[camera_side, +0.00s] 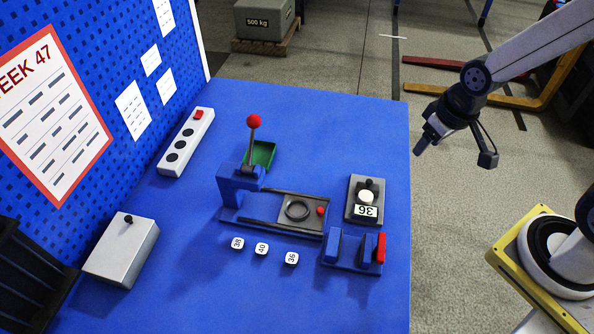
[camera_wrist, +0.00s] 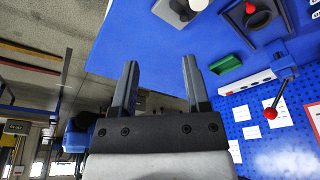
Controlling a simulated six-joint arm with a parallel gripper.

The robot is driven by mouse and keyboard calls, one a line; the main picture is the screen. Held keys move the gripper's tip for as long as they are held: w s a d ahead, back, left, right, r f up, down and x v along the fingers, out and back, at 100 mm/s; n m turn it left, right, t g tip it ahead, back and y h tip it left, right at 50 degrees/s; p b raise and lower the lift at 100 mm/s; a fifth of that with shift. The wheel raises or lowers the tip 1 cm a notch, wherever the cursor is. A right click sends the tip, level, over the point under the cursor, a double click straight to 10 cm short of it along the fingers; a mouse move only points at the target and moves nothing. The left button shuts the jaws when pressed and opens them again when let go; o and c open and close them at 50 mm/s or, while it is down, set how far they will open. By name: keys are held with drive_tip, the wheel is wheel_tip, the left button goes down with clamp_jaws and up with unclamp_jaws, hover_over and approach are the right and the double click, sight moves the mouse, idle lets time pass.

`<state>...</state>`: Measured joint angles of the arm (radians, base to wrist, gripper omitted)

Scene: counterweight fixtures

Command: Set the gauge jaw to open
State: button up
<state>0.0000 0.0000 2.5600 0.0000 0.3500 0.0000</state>
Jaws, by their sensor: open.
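The likely gauge jaw (camera_side: 352,252) is a blue fixture at the table's front right in the side view. It has two upright blue blocks on a low base, with a visible gap between them and a red piece (camera_side: 381,247) on the right block. I cannot tell its exact setting. I cannot make it out in the wrist view. My gripper (camera_side: 419,148) is off the table's right edge, raised and well apart from the jaw. In the wrist view my gripper (camera_wrist: 158,65) has its two fingers spread with nothing between them.
A lever with a red ball (camera_side: 254,121) stands upright on a blue slide fixture (camera_side: 231,213) left of the jaw. A grey box marked 36 (camera_side: 354,210) stands just behind the jaw. Small numbered cubes (camera_side: 262,249) lie in front. A green tray (camera_side: 262,156) is farther back.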

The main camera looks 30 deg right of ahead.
drive_tip(key=g, duration=0.7)
approach(369, 180)
drive_tip(key=shift+s+f, duration=0.1)
drive_tip(key=shift+f, duration=0.2)
drive_tip(key=shift+x, duration=3.9)
drive_tip(key=shift+r, duration=0.1)
clamp_jaws()
